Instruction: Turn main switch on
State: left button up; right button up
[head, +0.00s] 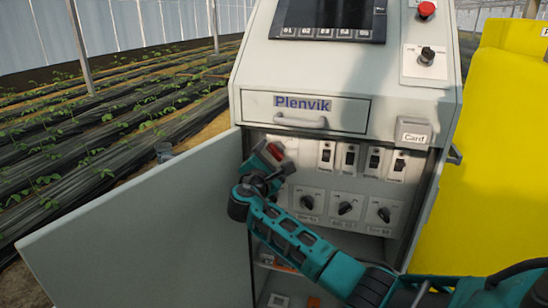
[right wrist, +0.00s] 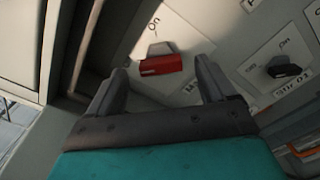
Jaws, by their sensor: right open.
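The main switch, a red handle on a pale plate, shows between my fingers in the right wrist view (right wrist: 161,65). An "On" mark is above it, and a partly covered label starting "Ma" is below right. My right gripper (right wrist: 159,72) is open, with one finger on each side of the red handle; I cannot tell whether they touch it. In the head view my right gripper (head: 274,157) is inside the open cabinet at the upper left of the switch panel, covering much of the switch's plate. My left gripper is not in view.
The cabinet door (head: 140,225) stands open to the left. Several toggle switches (head: 349,158) and rotary knobs (head: 345,208) sit close to the right and below. A drawer (head: 305,112) is above, and a yellow tank (head: 492,170) stands at right.

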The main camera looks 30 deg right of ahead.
aim_at(276, 151)
jog(key=shift+x, duration=1.2)
jog(key=shift+c, duration=0.4)
jog(key=c, duration=1)
